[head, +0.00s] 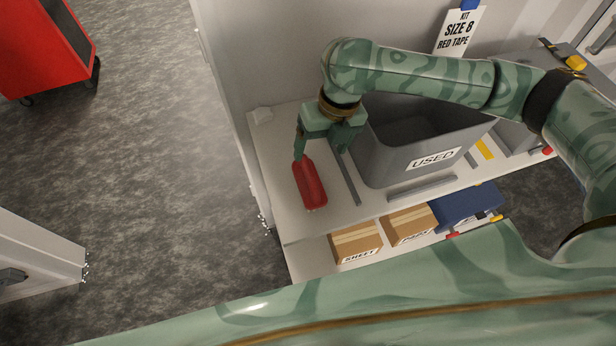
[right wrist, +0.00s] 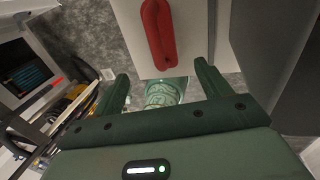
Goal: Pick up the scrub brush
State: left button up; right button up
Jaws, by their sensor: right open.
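The red scrub brush (head: 311,187) lies on the white bench top near its left end, its length running toward the front edge. My right gripper (head: 322,152) is above the bench at the brush's far end. The right wrist view shows the gripper (right wrist: 163,78) open with nothing between its fingers. There the brush (right wrist: 158,35) lies beyond the fingertips, in line with the gap between them. The brush's bristles are not visible. My left gripper is not in view.
A grey bin (head: 395,165) labelled USED stands right of the brush, with a thin grey strip (head: 349,180) between them. Cardboard boxes (head: 355,241) and a blue bin (head: 466,207) sit on the shelf below.

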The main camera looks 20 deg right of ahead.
aim_at(311, 169)
jog(key=f, duration=0.2)
jog(key=a+f, duration=0.1)
jog(key=f, duration=0.1)
jog(key=shift+w+f+b, duration=0.1)
jog(key=shift+f+b, duration=0.25)
jog(key=shift+w+a+f, duration=0.15)
jog(key=shift+w+f, duration=0.05)
jog(key=shift+f, duration=0.2)
jog(key=shift+w+a+f, duration=0.1)
jog(key=shift+w+f, duration=0.1)
jog(key=shift+f, duration=0.2)
jog(key=shift+s+f, duration=0.15)
jog(key=shift+f, duration=0.35)
jog(key=shift+s+f, duration=0.15)
jog(key=shift+f, duration=0.35)
jog(key=f, duration=0.2)
jog(key=f+b, duration=0.1)
jog(key=f, duration=0.1)
jog(key=shift+s+a, duration=0.1)
jog(key=shift+a, duration=0.2)
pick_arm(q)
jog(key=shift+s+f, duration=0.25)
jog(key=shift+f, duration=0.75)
pick_arm(e)
jog(key=c, duration=1.1)
